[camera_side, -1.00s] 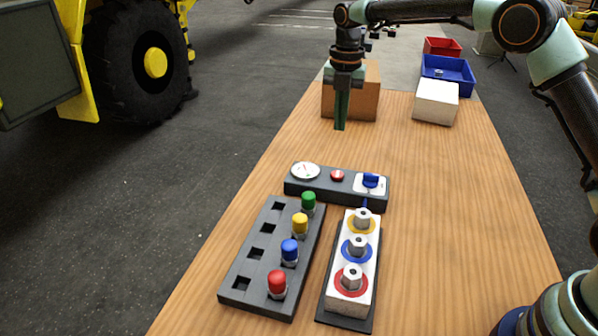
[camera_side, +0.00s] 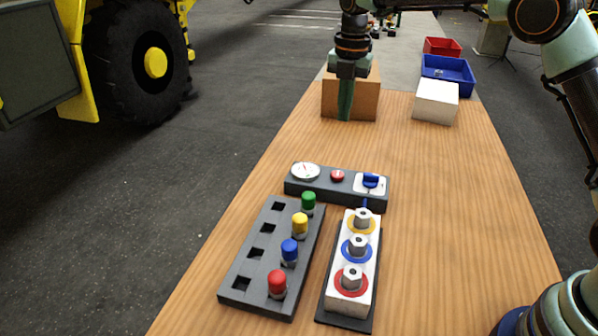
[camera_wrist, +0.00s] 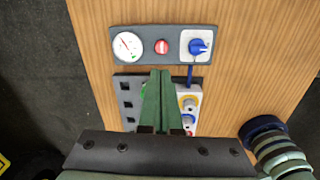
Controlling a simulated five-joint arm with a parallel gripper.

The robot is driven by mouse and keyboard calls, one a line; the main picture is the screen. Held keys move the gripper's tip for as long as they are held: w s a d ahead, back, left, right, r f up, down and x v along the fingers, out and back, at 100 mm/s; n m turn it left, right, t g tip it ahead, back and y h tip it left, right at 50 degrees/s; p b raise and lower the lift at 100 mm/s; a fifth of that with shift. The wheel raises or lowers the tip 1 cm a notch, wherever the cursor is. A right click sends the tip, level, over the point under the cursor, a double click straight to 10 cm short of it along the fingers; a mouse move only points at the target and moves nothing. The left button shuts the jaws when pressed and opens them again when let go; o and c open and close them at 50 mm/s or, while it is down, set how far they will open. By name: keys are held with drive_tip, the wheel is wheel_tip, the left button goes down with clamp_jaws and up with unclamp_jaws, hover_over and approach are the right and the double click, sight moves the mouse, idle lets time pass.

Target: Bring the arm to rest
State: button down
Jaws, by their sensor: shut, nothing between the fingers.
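My gripper (camera_side: 345,112) points down above the far part of the table, in front of a brown box in the side view. Its green fingers are together with nothing between them. In the wrist view the shut fingers (camera_wrist: 161,100) cover part of the dark rack and the white block. My arm reaches in from the right side of the side view.
A panel (camera_side: 320,190) carries a gauge, red button and blue knob. A dark rack (camera_side: 258,281) holds several coloured caps. A white block (camera_side: 345,303) bears three ringed fittings. A brown box (camera_side: 366,101), white box (camera_side: 436,103), blue bin (camera_side: 460,82) and red bin (camera_side: 442,53) stand farther back.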

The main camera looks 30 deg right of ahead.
drive_tip(key=s+d+r+m+t, duration=0.3)
drive_tip(key=s+r+m, duration=0.5)
drive_tip(key=s+m, duration=0.35)
drive_tip(key=s+d+f+m+t, duration=0.1)
drive_tip(key=s+f+m+t, duration=0.1)
drive_tip(key=s+m, duration=1.1)
drive_tip(key=shift+d+f+m, duration=0.15)
drive_tip(key=shift+f+m, duration=0.5)
drive_tip(key=shift+f, duration=0.15)
